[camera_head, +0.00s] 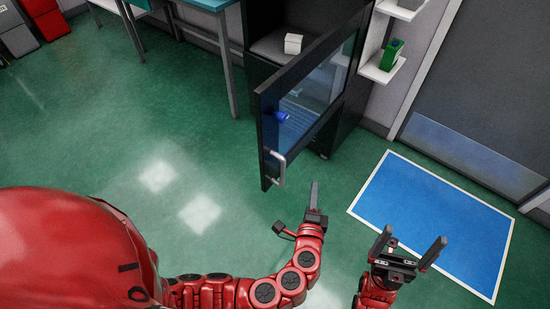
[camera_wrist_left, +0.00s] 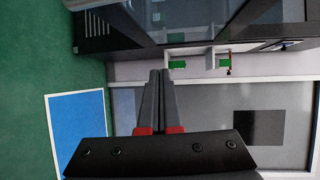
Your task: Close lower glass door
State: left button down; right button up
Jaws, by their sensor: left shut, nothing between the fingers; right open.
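The lower glass door (camera_head: 304,95) of a black cabinet stands open in the head view, swung out toward me, with a black frame and a metal handle (camera_head: 277,167) near its free edge. My left gripper (camera_head: 314,190) is shut and empty, in front of the door and just right of the handle, apart from it in the picture. In the left wrist view its two fingers (camera_wrist_left: 161,75) are together, with dark cabinet parts beyond them. My right gripper (camera_head: 410,243) is open and empty, over the floor to the right of the door.
A white object (camera_head: 293,44) rests inside the cabinet, and a blue item (camera_head: 281,116) shows at the glass. White shelves (camera_head: 383,66) with a green box (camera_head: 391,54) are right of the cabinet. A blue mat (camera_head: 437,218) lies on the right. Green floor is clear to the left.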

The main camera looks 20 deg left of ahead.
pick_arm(q)
jog(key=s+a+r+n+y+b, duration=0.1)
jog(key=s+a+r+n+y, duration=0.3)
jog(key=a+r+y, duration=0.15)
jog(key=p, duration=0.3)
send_near(272, 142)
jog(key=w+d, duration=0.1)
jog(key=w, duration=0.3)
jog(key=a, duration=0.1)
jog(key=w+a+p, duration=0.1)
jog(key=shift+w+a+y, duration=0.15)
jog(key=shift+a+y, duration=0.1)
jog(key=shift+a, duration=0.1)
jog(key=shift+w+a+f, duration=0.15)
jog(key=shift+a+f, duration=0.05)
jog(key=shift+a, duration=0.05)
jog(key=shift+a, duration=0.1)
